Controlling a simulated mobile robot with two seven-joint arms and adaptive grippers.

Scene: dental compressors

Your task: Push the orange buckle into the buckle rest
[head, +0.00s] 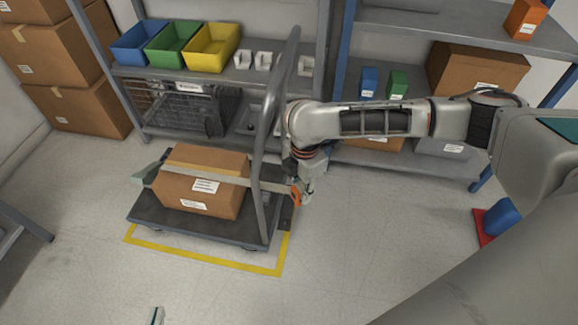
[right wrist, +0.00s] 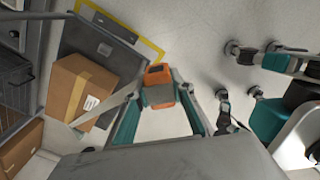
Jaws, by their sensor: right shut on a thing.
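The orange buckle (head: 296,194) is at the right end of a pale strap (head: 235,179), beside the cart's handle. My right gripper (head: 303,188) is shut on it. In the right wrist view the orange buckle (right wrist: 158,76) sits between the teal fingers of my right gripper (right wrist: 160,97). The strap runs across a cardboard box (head: 203,192) on the dark cart (head: 160,218). A small dark block (head: 287,212) is at the cart's right edge below the buckle; I cannot tell whether it is the buckle rest. Only a tip of my left gripper (head: 157,315) shows at the bottom edge.
The cart's tall grey handle (head: 261,190) rises between the box and my right gripper. A yellow floor outline (head: 205,259) surrounds the cart. Shelving with blue, green and yellow bins (head: 210,46) stands behind. The floor in front is clear.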

